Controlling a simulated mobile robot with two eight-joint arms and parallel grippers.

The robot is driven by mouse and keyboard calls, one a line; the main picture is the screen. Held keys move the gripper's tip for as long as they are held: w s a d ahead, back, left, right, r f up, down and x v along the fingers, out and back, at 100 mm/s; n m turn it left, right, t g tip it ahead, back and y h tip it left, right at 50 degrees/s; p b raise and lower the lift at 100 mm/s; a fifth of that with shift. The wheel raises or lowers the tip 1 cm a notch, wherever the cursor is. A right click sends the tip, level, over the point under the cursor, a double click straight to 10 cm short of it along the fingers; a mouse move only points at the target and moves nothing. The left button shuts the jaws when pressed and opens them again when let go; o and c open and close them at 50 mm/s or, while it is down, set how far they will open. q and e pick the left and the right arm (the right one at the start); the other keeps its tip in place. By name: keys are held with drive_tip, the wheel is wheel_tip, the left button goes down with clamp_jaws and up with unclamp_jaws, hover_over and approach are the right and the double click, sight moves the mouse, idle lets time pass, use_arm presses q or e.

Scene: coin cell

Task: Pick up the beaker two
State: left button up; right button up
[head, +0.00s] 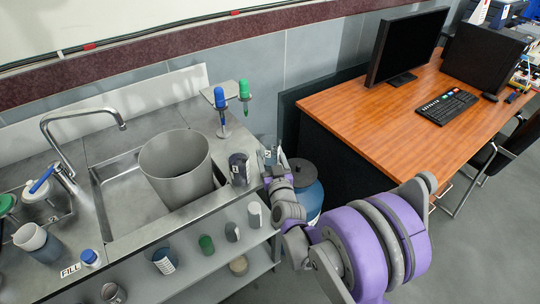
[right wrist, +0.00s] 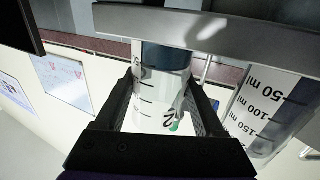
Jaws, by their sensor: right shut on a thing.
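Beaker two (right wrist: 160,95), a clear beaker with dark graduation marks and a "2" on its side, sits between the two fingers of my right gripper (right wrist: 166,105) in the right wrist view. The gripper is shut on it. In the head view, my right gripper (head: 272,168) is at the right end of the steel counter, and the beaker (head: 267,153) shows only partly there, behind the fingers. Whether its base touches the counter is hidden. My left gripper is not in view.
A dark-looking beaker (head: 238,168) stands close left of the gripper; a marked beaker (right wrist: 265,115) also shows beside it in the wrist view. A stand with blue and green pipettes (head: 244,92) is behind. A large grey bin (head: 176,170) sits in the sink. A blue container (head: 306,190) stands right.

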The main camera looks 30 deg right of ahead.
drive_tip(key=shift+r, duration=0.1)
wheel_tip(320, 180, up, 10)
drive_tip(key=p, duration=0.1)
drive_tip(key=shift+f+p, duration=0.2)
drive_tip(key=shift+p, duration=0.2)
idle(0.4)
drive_tip(key=shift+r, duration=0.1)
